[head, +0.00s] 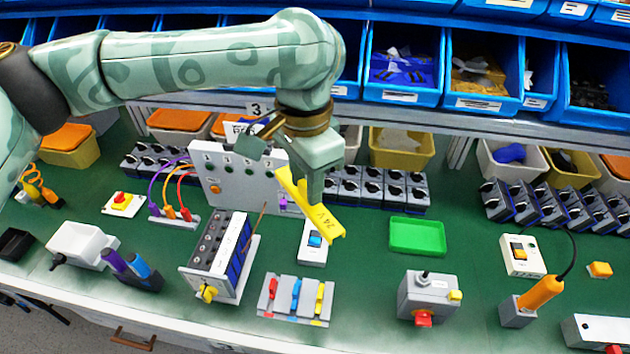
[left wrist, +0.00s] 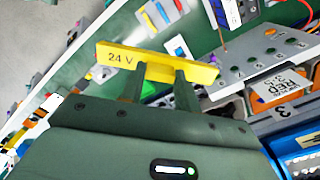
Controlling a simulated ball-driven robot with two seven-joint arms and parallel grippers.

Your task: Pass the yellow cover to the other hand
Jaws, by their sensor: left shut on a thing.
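The yellow cover (head: 311,207), marked "24 V", is held in the air above the green bench, tilted down to the right in the head view. My left gripper (head: 312,192) is shut on it and points down from the arm that comes in from the left. In the left wrist view the cover (left wrist: 122,58) lies across the fingers of my left gripper (left wrist: 160,78), its label facing the camera. My right gripper is not in view in either picture.
A green tray (head: 417,236) lies to the right. Blue bins (head: 404,63) line the back. Bare green bench (head: 370,285) shows in front.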

